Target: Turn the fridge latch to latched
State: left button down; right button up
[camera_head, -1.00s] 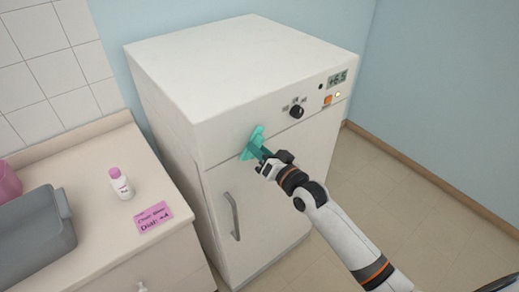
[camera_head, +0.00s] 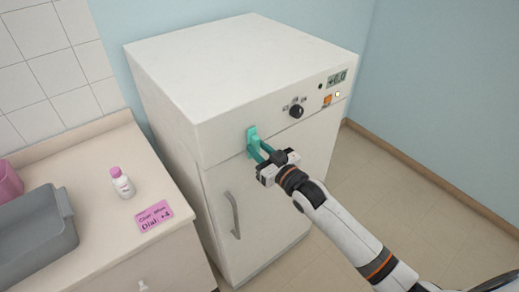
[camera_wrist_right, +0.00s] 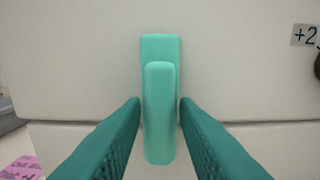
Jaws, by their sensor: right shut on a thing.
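The white fridge (camera_head: 235,75) stands against the wall with its door (camera_head: 270,195) closed. Its teal latch (camera_head: 252,136) sits at the seam above the door, near the door's left edge. In the right wrist view the latch (camera_wrist_right: 160,110) stands upright, its handle reaching down across the seam. My right gripper (camera_head: 260,152) is shut on the latch; its teal fingers (camera_wrist_right: 160,104) lie on either side of the handle. My left gripper is not in view.
A black dial (camera_head: 296,111), an orange switch (camera_head: 327,100) and a small display (camera_head: 337,79) are on the fridge's upper panel. The door handle (camera_head: 233,214) is below the latch. The counter at left holds a bottle (camera_head: 122,183), a pink note (camera_head: 154,216) and a grey tray (camera_head: 68,205).

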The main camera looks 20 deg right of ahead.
jog(key=shift+f, duration=0.1)
dwell(0.3)
jog(key=o, duration=0.8)
jog(key=shift+c, duration=0.2)
jog(key=shift+s, duration=0.1)
jog(key=shift+s+d, duration=0.15)
jog(key=shift+s, duration=0.15)
jog(key=b+v, duration=0.4)
jog(key=v, duration=0.7)
jog(key=shift+s, duration=0.1)
